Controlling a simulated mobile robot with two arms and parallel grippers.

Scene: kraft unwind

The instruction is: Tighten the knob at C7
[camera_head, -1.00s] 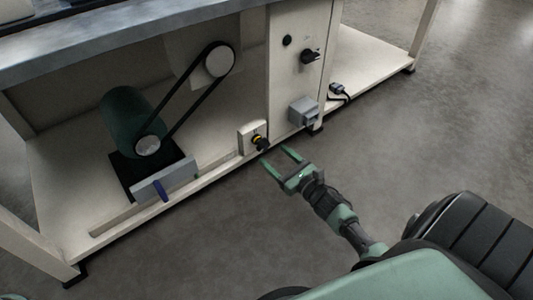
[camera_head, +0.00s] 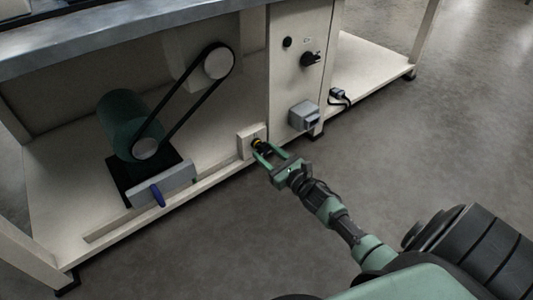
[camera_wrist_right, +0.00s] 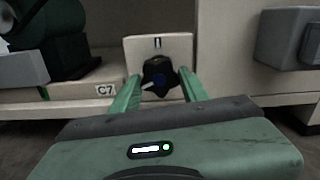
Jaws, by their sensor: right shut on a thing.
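The knob (camera_wrist_right: 158,75) is black with a lobed rim and a white pointer, and it sits on a pale plate (camera_wrist_right: 182,46) marked with a short dark line. A label reading C7 (camera_wrist_right: 105,90) is left of it in the right wrist view. My left gripper is not in view.
A dark green motor (camera_head: 124,118) with a black belt (camera_head: 184,112) stands left of the knob. A grey bracket with a blue handle (camera_head: 158,194) is below it. A grey box (camera_head: 304,115) sticks out from the panel at right. The floor in front is clear.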

